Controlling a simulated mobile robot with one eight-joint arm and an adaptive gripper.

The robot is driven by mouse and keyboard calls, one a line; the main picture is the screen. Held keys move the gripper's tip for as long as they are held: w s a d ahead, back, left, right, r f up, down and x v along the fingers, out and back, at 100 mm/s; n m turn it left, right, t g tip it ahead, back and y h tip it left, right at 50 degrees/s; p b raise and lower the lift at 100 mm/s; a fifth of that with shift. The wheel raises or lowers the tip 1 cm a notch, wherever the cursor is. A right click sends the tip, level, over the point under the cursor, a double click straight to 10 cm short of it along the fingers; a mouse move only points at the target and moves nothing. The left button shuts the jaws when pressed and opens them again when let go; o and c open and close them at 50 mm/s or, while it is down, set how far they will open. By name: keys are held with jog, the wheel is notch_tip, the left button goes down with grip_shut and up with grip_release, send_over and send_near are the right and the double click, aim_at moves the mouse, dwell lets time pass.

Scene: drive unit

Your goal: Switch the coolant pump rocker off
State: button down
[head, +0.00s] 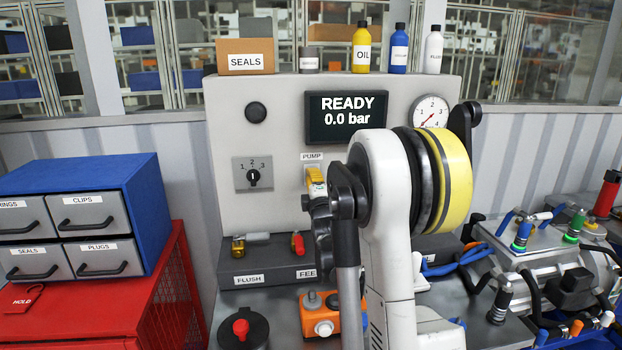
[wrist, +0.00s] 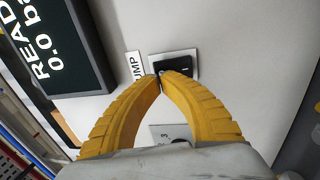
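The pump rocker (wrist: 185,65) is a black switch in a pale plate on the grey panel, beside the PUMP label (wrist: 134,66). In the head view the PUMP label (head: 312,156) shows above my gripper (head: 315,175), which hides most of the switch. In the wrist view my gripper's (wrist: 163,76) yellow fingers come together at their tips, with no object held. The tips overlap the near part of the rocker in the picture; I cannot tell if they touch it. The rocker's position cannot be read.
The display (head: 347,117) reads READY, 0.0 bar. A rotary selector (head: 253,175) is left of the rocker; a gauge (head: 429,111) is at the upper right. FLUSH and FEED valves sit on a dark block (head: 270,265) below. Bottles and boxes stand on the panel's top.

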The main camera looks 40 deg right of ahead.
jog(key=shift+w+d+r, duration=0.1)
jog(key=shift+w+d, duration=0.1)
jog(key=shift+w, duration=0.15)
jog(key=shift+w, duration=0.1)
jog(key=shift+w+d+r, duration=0.15)
jog(key=shift+w+d, duration=0.05)
jog(key=shift+w, duration=0.05)
jog(key=shift+s, duration=0.1)
jog(key=s+a+r+p, duration=0.2)
jog(key=s+a, duration=0.5)
jog(key=s, duration=0.4)
jog(key=shift+s+r+p, duration=0.15)
jog(key=shift+s+p, duration=0.2)
jog(key=shift+p, duration=0.15)
jog(key=shift+a, duration=0.1)
